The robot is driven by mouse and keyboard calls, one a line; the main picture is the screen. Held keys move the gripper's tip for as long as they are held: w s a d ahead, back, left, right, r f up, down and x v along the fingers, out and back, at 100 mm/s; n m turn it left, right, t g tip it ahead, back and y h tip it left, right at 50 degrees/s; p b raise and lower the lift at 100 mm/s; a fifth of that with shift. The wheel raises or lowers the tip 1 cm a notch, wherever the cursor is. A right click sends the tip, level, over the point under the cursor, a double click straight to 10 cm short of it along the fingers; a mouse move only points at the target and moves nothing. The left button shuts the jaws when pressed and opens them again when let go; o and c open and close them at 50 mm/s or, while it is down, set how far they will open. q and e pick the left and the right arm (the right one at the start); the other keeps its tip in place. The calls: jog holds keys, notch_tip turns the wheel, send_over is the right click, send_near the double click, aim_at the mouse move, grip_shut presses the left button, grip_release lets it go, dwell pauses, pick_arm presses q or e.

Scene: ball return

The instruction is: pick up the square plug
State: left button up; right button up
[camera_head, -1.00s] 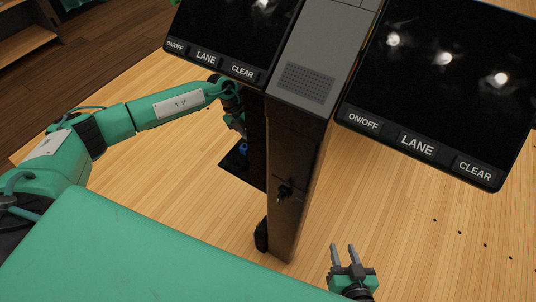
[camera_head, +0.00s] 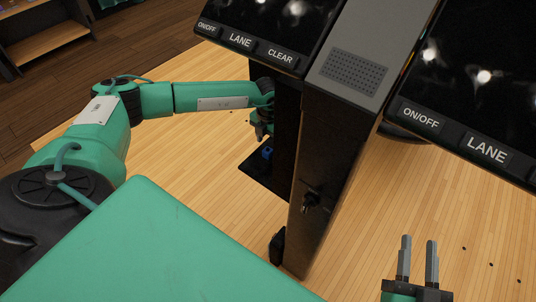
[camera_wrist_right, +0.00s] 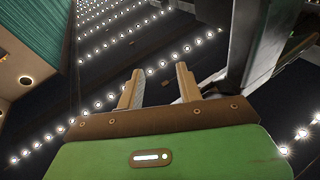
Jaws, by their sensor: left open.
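A small blue object (camera_head: 267,153), perhaps the square plug, lies on the black base plate of the console in the head view. It is too small for me to tell its shape. My left gripper (camera_head: 262,132) is open, just above the blue object and beside the console's dark side; its fingers are partly hidden and small. It seems apart from the object. My right gripper (camera_head: 418,250) is open and empty at the lower right, its two fingers apart. It also shows empty in the right wrist view (camera_wrist_right: 158,85).
The console column (camera_head: 325,150) stands in the middle, with a keyed lock (camera_head: 310,201) on its front and two screens above. A black piece (camera_head: 277,247) is at its foot. A shelf (camera_head: 45,45) stands far left. The wooden floor (camera_head: 200,210) left of the column is clear.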

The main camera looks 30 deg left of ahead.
aim_at(268, 150)
pick_arm(q)
notch_tip(268, 150, down, 5)
jog(key=shift+f+b, duration=0.15)
jog(key=shift+b, duration=0.65)
pick_arm(e)
notch_tip(268, 150, up, 7)
jog(key=d+t, duration=0.2)
jog(key=t, duration=0.2)
jog(key=shift+s, duration=0.2)
jog(key=shift+f, duration=0.1)
pick_arm(q)
jog(key=c, duration=1)
